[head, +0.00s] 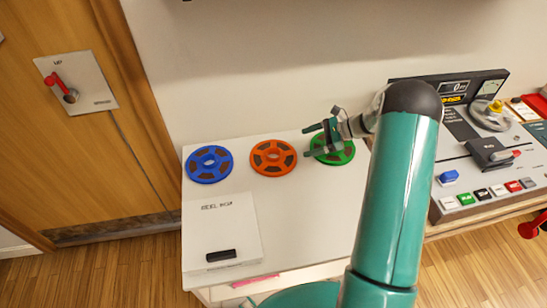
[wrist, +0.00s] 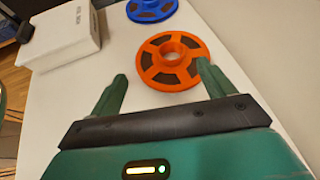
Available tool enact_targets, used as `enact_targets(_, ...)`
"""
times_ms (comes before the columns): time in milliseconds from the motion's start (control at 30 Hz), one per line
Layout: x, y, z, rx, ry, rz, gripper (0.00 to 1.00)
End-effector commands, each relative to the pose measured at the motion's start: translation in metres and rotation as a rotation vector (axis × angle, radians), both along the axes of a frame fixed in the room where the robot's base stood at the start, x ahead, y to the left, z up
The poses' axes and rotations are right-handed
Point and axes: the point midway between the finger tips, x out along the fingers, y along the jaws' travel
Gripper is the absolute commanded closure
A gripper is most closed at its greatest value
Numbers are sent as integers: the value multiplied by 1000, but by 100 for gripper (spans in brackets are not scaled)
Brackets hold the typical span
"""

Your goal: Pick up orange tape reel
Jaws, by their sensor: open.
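The orange tape reel (head: 273,157) lies flat on the white table, between a blue reel and a green reel. It also shows in the wrist view (wrist: 171,68), just beyond my fingertips and nearer the right finger. My gripper (head: 323,141) is open and empty. In the head view it is over the green reel, to the right of the orange reel. In the wrist view my two fingers (wrist: 160,78) point toward the orange reel, and the right fingertip overlaps its lower right edge in the picture. I cannot tell whether they touch.
The blue reel (head: 209,164) lies left of the orange one, and the green reel (head: 341,153) lies right, partly hidden by my gripper. A white box (head: 221,229) sits at the table's front left. A control console (head: 470,150) stands at the right. A wall borders the back.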

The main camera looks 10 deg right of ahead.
Motion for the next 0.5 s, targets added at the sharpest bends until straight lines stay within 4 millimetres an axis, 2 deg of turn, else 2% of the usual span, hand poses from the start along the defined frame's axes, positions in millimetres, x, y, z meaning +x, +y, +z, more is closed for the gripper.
enact_targets(33, 2, -5, -13, 30, 18, -25, 19)
enact_targets(100, 5, -11, -24, 62, 37, -56, 19)
enact_targets(267, 8, -16, -37, 100, 55, -90, 19)
enact_targets(367, 11, -9, -42, 105, 58, -93, 19)
enact_targets(500, 18, 14, -51, 104, 59, -90, 19)
